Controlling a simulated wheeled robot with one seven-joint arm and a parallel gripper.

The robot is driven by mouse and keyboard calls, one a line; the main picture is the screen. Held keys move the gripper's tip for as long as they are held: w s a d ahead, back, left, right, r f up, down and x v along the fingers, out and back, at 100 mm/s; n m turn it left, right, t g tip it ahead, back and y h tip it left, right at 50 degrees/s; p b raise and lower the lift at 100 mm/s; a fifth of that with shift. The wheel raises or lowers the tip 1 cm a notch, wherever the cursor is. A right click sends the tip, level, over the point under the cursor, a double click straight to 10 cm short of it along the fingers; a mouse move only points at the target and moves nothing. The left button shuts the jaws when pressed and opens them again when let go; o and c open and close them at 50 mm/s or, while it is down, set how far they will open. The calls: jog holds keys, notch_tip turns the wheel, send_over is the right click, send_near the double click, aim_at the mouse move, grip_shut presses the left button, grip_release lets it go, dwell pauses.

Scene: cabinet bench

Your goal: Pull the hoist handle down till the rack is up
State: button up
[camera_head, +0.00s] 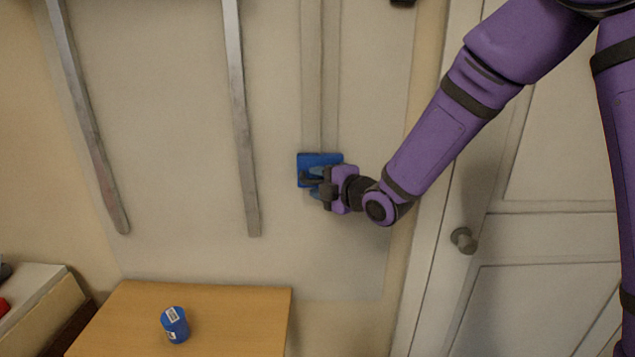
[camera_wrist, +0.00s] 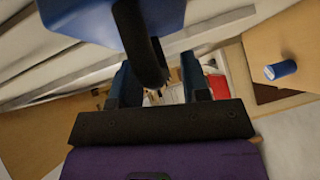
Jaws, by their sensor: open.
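The hoist handle's blue block (camera_head: 308,159) sits at the lower part of a pale vertical track on the wall panel. In the wrist view the blue block (camera_wrist: 90,14) is at the top, with a dark curved grip bar (camera_wrist: 138,42) coming down from it. My gripper (camera_head: 314,183) is at the block, partly covering it. In the wrist view my gripper (camera_wrist: 158,72) is open, its two blue fingers on either side of the bar's end. I cannot tell whether either finger touches the bar. No rack can be made out clearly.
Two metal rails (camera_head: 240,120) run down the wall panel to the left. A wooden table (camera_head: 240,315) below holds a blue can (camera_head: 175,325), also in the wrist view (camera_wrist: 280,69). A white door with a round knob (camera_head: 464,240) is at right. The wall below my gripper looks clear.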

jog(key=shift+w+a, duration=0.2)
jog(key=shift+a, duration=0.05)
grip_shut()
jog(key=shift+f, duration=1)
grip_release()
jog(key=shift+r, duration=0.1)
jog(key=v, duration=1.1)
